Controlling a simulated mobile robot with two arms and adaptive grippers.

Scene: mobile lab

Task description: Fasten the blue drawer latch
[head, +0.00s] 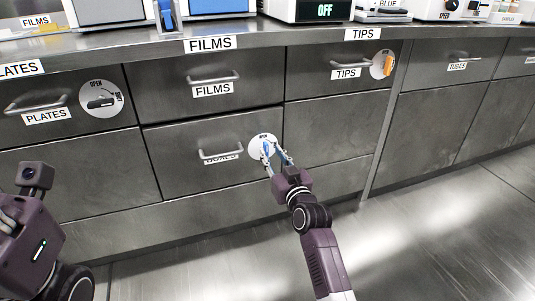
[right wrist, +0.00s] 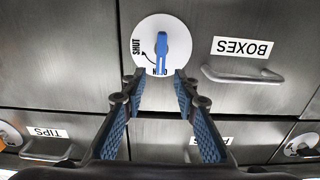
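The blue latch (right wrist: 160,47) is a short lever on a white round plate (right wrist: 146,28) marked SHUT and, partly covered, OPEN. In the upside-down right wrist view it stands upright in the picture, its lower end at the half-covered OPEN mark. The plate also shows in the head view (head: 257,141) on the drawer labelled BOXES (right wrist: 242,47), which looks closed. My right gripper (right wrist: 160,82) is open, its fingers on either side of the lever's lower end. I cannot tell if they touch it. It also shows in the head view (head: 276,157). My left gripper is out of view.
The drawer's bar handle (right wrist: 245,76) is close beside the right gripper. An orange latch (head: 387,69) is on the TIPS drawer and a dark latch (head: 100,103) on the PLATES drawer. The counter (head: 280,38) overhangs the drawers. The floor (head: 420,240) at the right is clear.

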